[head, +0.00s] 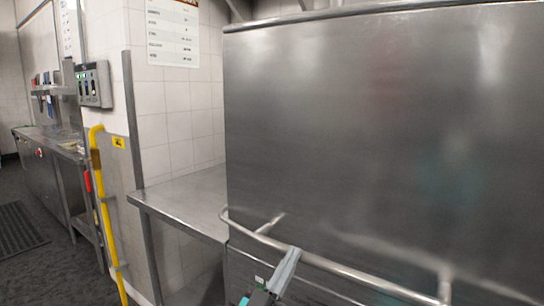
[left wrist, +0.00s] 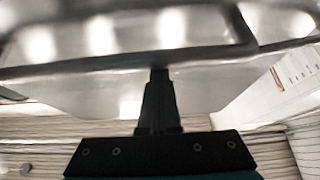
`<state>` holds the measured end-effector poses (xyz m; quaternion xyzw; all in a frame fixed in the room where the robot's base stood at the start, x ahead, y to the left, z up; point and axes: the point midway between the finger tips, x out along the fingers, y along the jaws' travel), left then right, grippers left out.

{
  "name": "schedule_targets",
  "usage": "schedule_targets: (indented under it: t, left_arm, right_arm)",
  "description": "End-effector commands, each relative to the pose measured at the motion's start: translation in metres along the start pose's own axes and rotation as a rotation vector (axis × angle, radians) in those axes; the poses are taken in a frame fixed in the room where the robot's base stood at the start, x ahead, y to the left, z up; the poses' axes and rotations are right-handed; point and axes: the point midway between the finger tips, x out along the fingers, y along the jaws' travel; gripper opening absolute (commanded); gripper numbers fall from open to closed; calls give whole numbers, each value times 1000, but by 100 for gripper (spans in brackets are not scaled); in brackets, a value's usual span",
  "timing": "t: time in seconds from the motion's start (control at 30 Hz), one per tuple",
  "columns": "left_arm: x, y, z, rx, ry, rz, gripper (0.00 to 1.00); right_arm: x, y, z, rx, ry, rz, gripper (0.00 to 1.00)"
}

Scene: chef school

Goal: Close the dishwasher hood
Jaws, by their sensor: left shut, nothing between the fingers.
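The dishwasher hood (head: 380,130) is a large brushed-steel box filling the right of the head view. A tubular handle (head: 345,270) runs across its lower front on short brackets. My left gripper (head: 292,254) is shut and empty, its fingertips overlapping the handle's line near its left end. In the left wrist view the shut fingers (left wrist: 160,80) point at the handle bar (left wrist: 205,53), with the tips at or just beneath it. I cannot tell whether they touch. The hood's lower edge is not clearly shown. My right gripper is out of view.
A steel side table (head: 185,200) adjoins the hood on the left. A yellow hose or pipe (head: 105,215) and a control box (head: 93,85) are by the wall's end. A counter (head: 50,150) stands far left; dark floor (head: 50,265) there looks clear apart from a mat (head: 18,230).

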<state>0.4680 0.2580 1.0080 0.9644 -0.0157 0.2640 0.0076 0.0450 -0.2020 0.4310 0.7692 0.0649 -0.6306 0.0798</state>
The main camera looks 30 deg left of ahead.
Motion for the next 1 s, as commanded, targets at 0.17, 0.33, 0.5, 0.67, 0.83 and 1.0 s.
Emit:
schedule_targets:
  t: [0.17,0.33,0.5,0.67,0.83,1.0]
  left_arm:
    - [-4,0,6,0,-2,0,0]
    - [-15,0,6,0,-5,0,0]
    - [-42,-1,6,0,-6,-1,0]
    - [-73,-2,6,-2,-6,-2,0]
    - [-108,-3,5,-3,-5,-2,0]
    - [-136,-4,4,-5,-2,-3,0]
  right_arm:
    - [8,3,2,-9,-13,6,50]
    - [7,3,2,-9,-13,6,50]
    - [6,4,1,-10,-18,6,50]
    - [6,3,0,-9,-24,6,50]
    - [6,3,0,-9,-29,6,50]
    - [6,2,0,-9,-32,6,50]
